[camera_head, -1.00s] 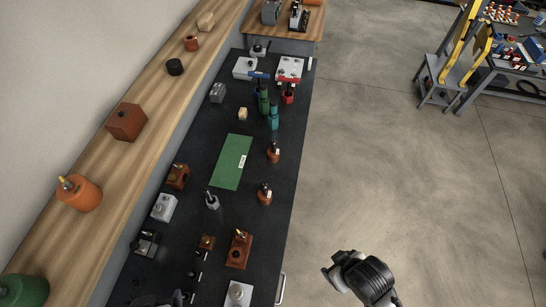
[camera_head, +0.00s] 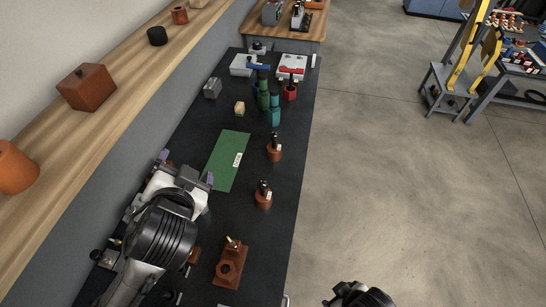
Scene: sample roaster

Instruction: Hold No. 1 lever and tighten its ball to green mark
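I cannot read a number on any lever, so I cannot tell which is No. 1; no green mark can be made out. At the far end of the black bench stand a pale block with a blue bar (camera_head: 259,67) and a pale block with a red bar (camera_head: 291,70). A brown block (camera_head: 231,265) with a yellow-tipped stick lies nearer me. My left gripper (camera_head: 186,167) is over the bench's left side beside the green mat, its purple-tipped fingers apart, and hides what is under it. My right gripper (camera_head: 345,292) is low over the floor, its fingers unclear.
A green mat (camera_head: 228,162) lies mid-bench. Two brown pots (camera_head: 274,150) (camera_head: 264,196) with dark tops stand near the right edge. Green and teal bottles (camera_head: 273,112) stand farther back. A wooden shelf (camera_head: 121,60) runs along the left.

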